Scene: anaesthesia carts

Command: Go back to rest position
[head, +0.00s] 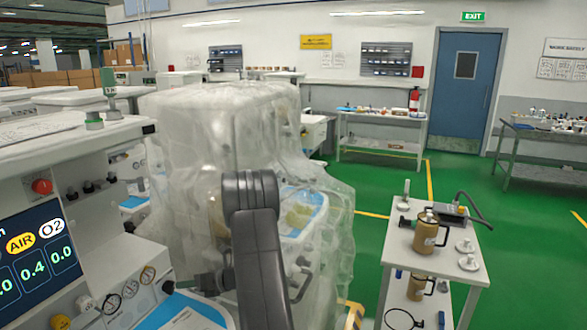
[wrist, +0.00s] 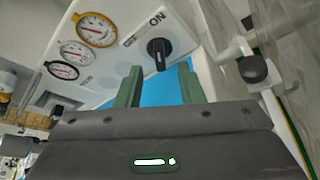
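My gripper (wrist: 159,68) shows in the wrist view with its two green fingers apart and nothing between them. Beyond the fingertips is a black rotary knob (wrist: 158,49) on a white panel, beside the printed word ON. The knob's pointer is near upright in this view. I cannot tell the exact gap between the fingertips and the knob. In the head view my dark arm rises in front of the anaesthesia cart (head: 105,255), and the fingers cannot be made out there.
Pressure gauges (wrist: 83,55) sit left of the knob. The cart's screen (head: 38,255) reads AIR and O2. A plastic-covered machine (head: 215,120) stands close behind my arm. A small white trolley (head: 400,245) holds brown canisters at right. Green floor (head: 375,190) is open beyond.

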